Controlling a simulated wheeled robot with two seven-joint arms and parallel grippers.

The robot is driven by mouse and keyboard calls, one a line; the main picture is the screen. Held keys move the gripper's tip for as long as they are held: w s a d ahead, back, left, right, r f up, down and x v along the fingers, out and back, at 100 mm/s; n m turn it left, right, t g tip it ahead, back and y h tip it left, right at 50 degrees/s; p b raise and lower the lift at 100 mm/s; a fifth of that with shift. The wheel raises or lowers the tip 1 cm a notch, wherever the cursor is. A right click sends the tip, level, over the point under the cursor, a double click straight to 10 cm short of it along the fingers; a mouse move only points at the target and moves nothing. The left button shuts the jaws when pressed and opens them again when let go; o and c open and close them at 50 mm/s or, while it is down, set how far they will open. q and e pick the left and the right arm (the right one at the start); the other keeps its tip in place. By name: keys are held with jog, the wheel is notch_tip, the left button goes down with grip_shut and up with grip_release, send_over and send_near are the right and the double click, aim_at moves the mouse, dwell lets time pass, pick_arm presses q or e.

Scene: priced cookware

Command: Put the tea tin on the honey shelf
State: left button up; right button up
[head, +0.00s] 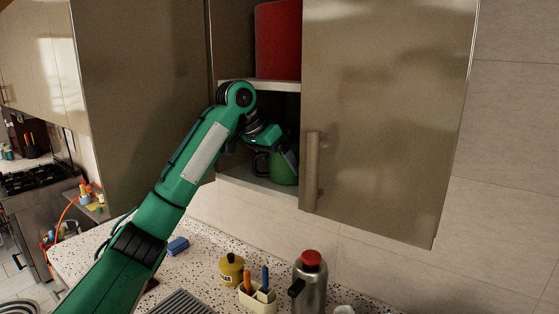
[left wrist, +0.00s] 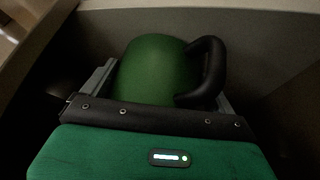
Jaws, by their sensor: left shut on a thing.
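A green rounded vessel with a black loop handle (head: 282,170) is at the lower shelf (head: 262,184) of the open wall cabinet. My left gripper (head: 274,148) reaches into the cabinet and is shut on this green vessel. In the left wrist view the green vessel (left wrist: 155,70) sits between the two fingers, with its handle on the right. I cannot tell whether its base touches the shelf. No label shows on it, so I cannot tell if it is the tea tin. No honey is clearly seen. My right gripper is not in view.
A red cylinder (head: 278,42) stands on the upper shelf (head: 262,85). An open cabinet door (head: 140,95) is at the left and another door (head: 385,110) at the right. On the counter are a yellow jar (head: 231,270), a utensil holder (head: 258,298), a steel flask (head: 311,282) and a blue sponge (head: 178,246).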

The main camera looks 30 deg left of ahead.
pick_arm(q)
jog(key=shift+w, duration=0.1)
jog(key=o, duration=1)
jog(key=shift+f, duration=0.15)
jog(key=shift+s+a+r+b, duration=0.2)
jog(key=shift+s+r+b, duration=0.1)
jog(key=shift+r+b, duration=0.3)
jog(key=b+v, duration=0.2)
jog(key=v, duration=0.4)
jog(key=shift+r, duration=0.15)
jog(key=shift+s, duration=0.15)
